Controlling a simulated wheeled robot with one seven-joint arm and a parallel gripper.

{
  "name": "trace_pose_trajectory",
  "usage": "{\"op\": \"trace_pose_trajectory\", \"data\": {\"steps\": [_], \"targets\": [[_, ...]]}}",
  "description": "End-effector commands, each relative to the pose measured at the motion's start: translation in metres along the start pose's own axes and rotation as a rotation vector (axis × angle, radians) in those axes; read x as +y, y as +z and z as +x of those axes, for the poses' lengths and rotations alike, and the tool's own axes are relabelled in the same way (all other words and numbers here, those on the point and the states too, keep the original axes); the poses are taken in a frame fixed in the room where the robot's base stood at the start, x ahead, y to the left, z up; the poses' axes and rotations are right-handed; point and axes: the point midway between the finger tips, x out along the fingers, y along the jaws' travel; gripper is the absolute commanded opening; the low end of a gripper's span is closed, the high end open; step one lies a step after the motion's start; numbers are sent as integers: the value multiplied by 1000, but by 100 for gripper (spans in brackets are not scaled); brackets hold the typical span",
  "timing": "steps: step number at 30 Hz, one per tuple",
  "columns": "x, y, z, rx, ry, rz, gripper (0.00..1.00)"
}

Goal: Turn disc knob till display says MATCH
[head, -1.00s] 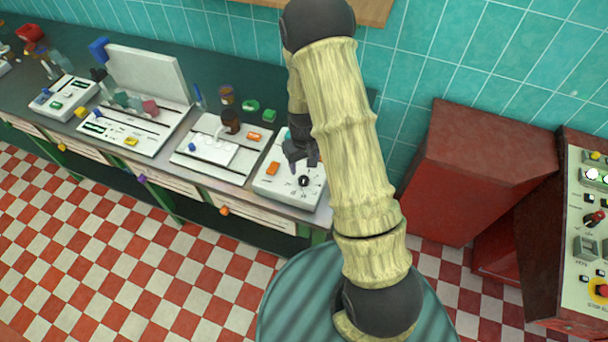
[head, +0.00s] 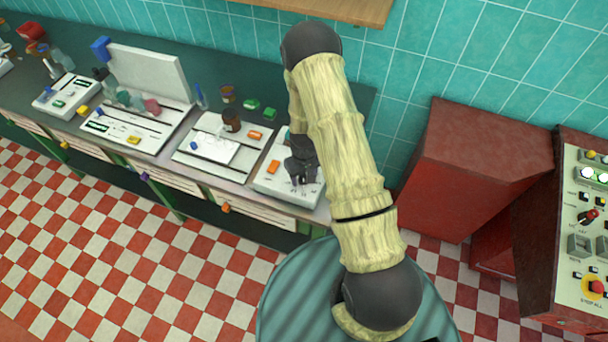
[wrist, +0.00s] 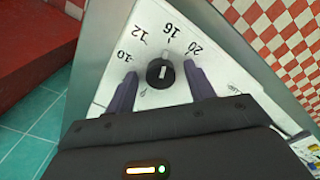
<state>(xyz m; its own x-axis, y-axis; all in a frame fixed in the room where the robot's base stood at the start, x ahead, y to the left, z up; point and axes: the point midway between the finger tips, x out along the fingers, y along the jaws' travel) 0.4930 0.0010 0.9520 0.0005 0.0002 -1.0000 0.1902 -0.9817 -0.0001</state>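The disc knob (wrist: 160,72) is a black round knob with a pale pointer mark on a white panel (wrist: 185,25) printed with 10, 12, 16 and 20. In the wrist view my gripper (wrist: 158,82) is open, with one finger on each side of the knob and a visible gap to it on both sides. In the head view my gripper (head: 303,178) is over the front part of the white device (head: 265,180) at the counter's right end and hides the knob. I cannot make out the display or its text in either view.
Other white instruments (head: 205,147) and jars (head: 231,118) line the counter to the left. A red cabinet (head: 465,170) and a control console (head: 580,230) stand at the right.

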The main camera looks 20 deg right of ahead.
Motion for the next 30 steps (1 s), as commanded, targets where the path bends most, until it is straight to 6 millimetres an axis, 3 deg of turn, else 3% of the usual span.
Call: {"op": "trace_pose_trajectory", "data": {"steps": [1,6,7,20,30], "targets": [[0,0,0,0,0,0,44],[0,0,0,0,0,0,11],[0,0,0,0,0,0,9],[0,0,1,0,0,69,10],[0,-1,2,2,1,290,10]]}}
